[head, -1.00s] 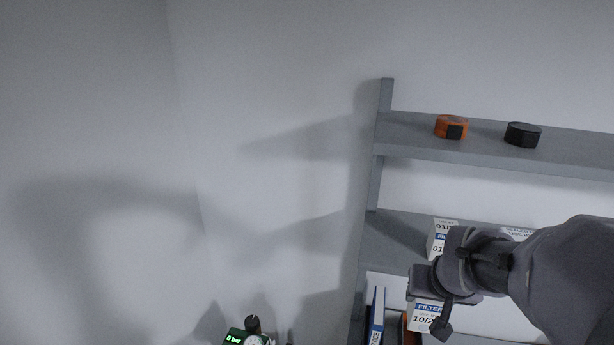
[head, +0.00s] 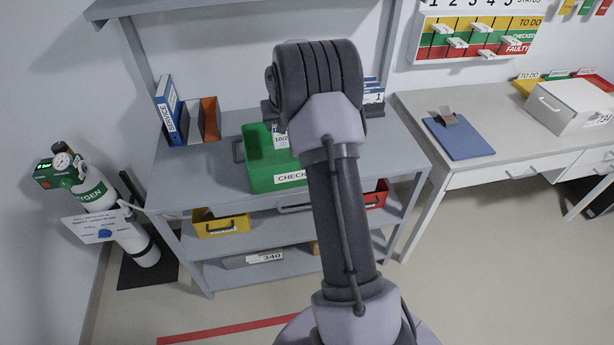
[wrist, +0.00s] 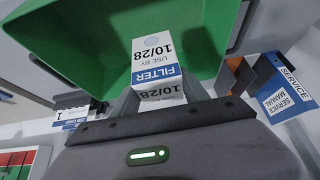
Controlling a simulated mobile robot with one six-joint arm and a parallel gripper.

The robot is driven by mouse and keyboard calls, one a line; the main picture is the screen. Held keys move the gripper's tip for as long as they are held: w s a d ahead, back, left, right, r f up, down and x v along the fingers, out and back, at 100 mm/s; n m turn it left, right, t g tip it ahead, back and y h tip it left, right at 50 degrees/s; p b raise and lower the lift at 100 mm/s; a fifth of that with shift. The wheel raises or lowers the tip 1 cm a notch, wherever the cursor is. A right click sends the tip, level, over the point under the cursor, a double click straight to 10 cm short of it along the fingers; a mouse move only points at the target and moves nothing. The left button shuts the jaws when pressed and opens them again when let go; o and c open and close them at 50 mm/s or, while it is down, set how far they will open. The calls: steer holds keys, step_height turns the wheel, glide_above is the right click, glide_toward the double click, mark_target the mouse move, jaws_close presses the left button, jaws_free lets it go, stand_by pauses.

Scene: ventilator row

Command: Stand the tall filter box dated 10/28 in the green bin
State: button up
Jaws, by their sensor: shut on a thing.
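The white and blue filter box (wrist: 156,62) reads "USE BY 10/28" in the wrist view, with its print upside down. My gripper (wrist: 158,100) is shut on it. The green bin (wrist: 85,40) fills the upper part of the wrist view, and the box shows against its inside. In the head view the green bin (head: 262,178), labelled "CHECK...", stands on the bench. The box (head: 281,141) shows at the bin's opening, partly hidden by my arm. I cannot tell whether it touches the bin's floor.
A blue service manual binder (head: 170,110) and an orange-and-grey holder (head: 209,119) stand left of the bin. Yellow (head: 221,224) and red (head: 376,194) bins sit on the shelf below. A desk with a blue clipboard (head: 459,137) is at right.

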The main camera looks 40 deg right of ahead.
mark_target(281, 148)
steer(key=f+b, duration=0.1)
steer(key=f, duration=0.2)
steer(key=f+b, duration=0.1)
steer(key=f, duration=0.2)
steer(key=f+b, duration=0.1)
steer(key=f, duration=0.3)
steer(key=shift+w, duration=0.3)
steer(key=shift+a, duration=0.1)
steer(key=shift+s, duration=0.1)
steer(key=shift+f+b, duration=0.2)
steer(key=shift+b, duration=0.15)
steer(key=o, duration=1.4)
steer(key=shift+c, duration=0.2)
steer(key=shift+r, duration=0.1)
